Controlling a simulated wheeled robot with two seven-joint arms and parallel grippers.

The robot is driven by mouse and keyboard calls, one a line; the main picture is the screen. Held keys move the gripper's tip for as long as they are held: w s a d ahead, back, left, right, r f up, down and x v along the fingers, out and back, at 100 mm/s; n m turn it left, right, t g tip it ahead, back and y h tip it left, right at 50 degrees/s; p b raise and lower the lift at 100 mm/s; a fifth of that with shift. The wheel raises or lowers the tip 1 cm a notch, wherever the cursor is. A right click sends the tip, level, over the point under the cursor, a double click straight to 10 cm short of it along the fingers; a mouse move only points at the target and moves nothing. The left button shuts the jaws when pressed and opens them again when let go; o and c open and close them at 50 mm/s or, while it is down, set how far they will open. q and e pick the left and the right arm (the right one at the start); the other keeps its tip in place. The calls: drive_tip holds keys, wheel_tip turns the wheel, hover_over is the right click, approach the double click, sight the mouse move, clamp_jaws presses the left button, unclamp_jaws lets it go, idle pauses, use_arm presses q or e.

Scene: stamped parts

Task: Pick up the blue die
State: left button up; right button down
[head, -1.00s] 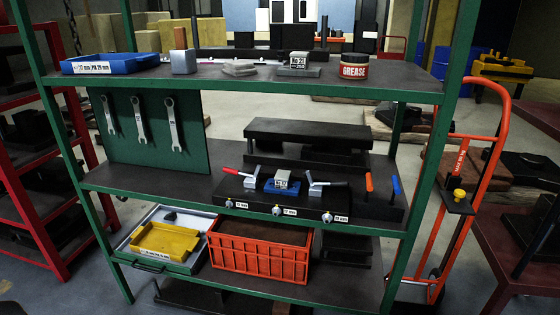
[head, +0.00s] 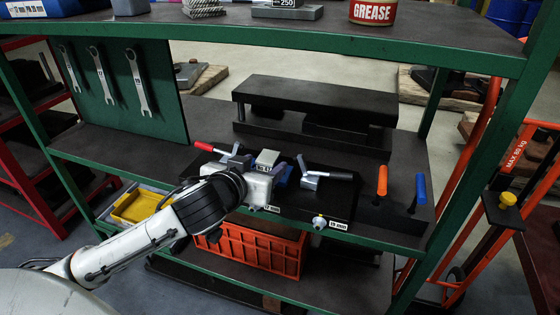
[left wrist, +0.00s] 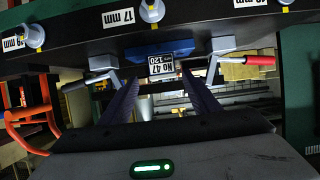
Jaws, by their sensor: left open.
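The blue die is a blue base with a grey block and a "No 47 120" label on it. In the head view the die (head: 284,175) sits on the black fixture on the middle shelf, between two toggle clamps, partly hidden by my left gripper. In the left wrist view its blue part (left wrist: 158,49) shows ahead, just beyond the fingers. The head view hides the fingertips. My right gripper is not in view.
A red-handled clamp (head: 222,151) and a black-handled clamp (head: 318,178) flank the die. Orange (head: 382,181) and blue (head: 420,190) handles stand to the right. The upper shelf (head: 300,32) is overhead. An orange crate (head: 262,252) is below. A green upright (head: 490,170) stands at right.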

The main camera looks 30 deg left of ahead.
sight(271, 155)
use_arm(q)
drive_tip(key=x, duration=0.9)
drive_tip(key=shift+a+r+b, duration=0.15)
drive_tip(key=shift+a+b, duration=0.1)
drive_tip(key=shift+b, duration=0.1)
clamp_jaws()
drive_tip(key=shift+w+r, duration=0.15)
drive_tip(key=shift+r, duration=0.15)
